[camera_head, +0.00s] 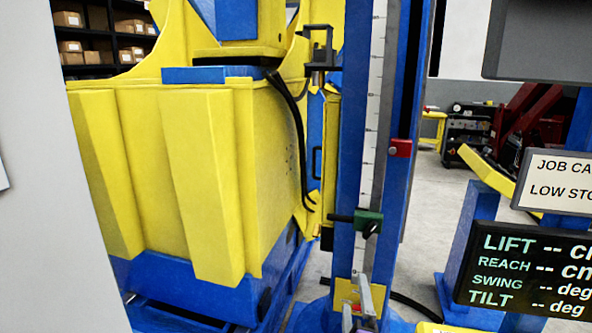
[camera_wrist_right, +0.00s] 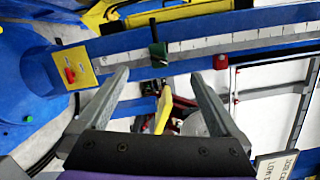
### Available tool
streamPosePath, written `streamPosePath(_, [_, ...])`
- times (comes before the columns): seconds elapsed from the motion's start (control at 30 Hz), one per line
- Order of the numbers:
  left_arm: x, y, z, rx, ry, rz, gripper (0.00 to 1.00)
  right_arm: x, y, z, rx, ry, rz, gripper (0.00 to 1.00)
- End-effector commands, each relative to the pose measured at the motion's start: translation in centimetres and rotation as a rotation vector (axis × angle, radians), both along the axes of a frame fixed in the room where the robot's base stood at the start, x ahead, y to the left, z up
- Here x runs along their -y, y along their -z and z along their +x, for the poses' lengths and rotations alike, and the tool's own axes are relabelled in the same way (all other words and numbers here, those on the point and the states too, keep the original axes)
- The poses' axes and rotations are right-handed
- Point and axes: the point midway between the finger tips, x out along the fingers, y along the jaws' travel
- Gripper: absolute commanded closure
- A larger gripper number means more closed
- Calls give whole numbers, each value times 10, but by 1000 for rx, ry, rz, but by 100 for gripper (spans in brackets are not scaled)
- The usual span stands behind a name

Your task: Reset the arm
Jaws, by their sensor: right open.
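A blue upright column (camera_head: 354,130) carries a white strip with scale marks (camera_head: 376,80); the strip also shows in the right wrist view (camera_wrist_right: 200,45). A dark green pointer or clamp (camera_head: 368,222) sits on the column, also in the right wrist view (camera_wrist_right: 158,52). A red block (camera_head: 400,148) is higher up, also in the wrist view (camera_wrist_right: 220,62). A yellow plate (camera_wrist_right: 75,66) with a red control is near the column's foot. My right gripper (camera_head: 358,302) is low in front of the column, open and empty, its fingers (camera_wrist_right: 160,80) apart. My left gripper is out of view.
A large yellow and blue machine (camera_head: 235,170) fills the left. A display (camera_head: 530,270) reads LIFT, REACH, SWING and TILT with dashes. A partly cut-off job card (camera_head: 555,180) is above it. A black cable (camera_head: 300,130) hangs by the machine. Grey floor (camera_head: 425,220) shows behind the column.

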Motion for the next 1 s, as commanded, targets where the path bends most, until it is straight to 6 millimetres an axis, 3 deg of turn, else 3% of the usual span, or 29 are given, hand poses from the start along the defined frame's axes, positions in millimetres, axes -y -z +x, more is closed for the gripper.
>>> streamPosePath(0.13, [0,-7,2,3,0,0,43,-21,10,-22,-79,-197,-342,0])
streamPosePath(0.27, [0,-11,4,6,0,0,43,-32,47,-58,-203,-403,-713,0])
streamPosePath(0.37, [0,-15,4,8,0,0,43,-24,93,-99,-350,-581,-1025,0])
streamPosePath(0.5, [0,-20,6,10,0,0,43,9,153,-163,-586,-813,-1371,0])
streamPosePath(0.6, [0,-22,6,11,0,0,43,33,177,-198,-719,-931,-1513,0])
streamPosePath(0.7, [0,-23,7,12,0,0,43,49,191,-221,-808,-1007,-1587,0])
streamPosePath(0.83, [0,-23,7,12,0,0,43,59,197,-233,-856,-1047,-1624,0])
streamPosePath(1.0, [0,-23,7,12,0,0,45,59,197,-233,-858,-1049,-1625,2])
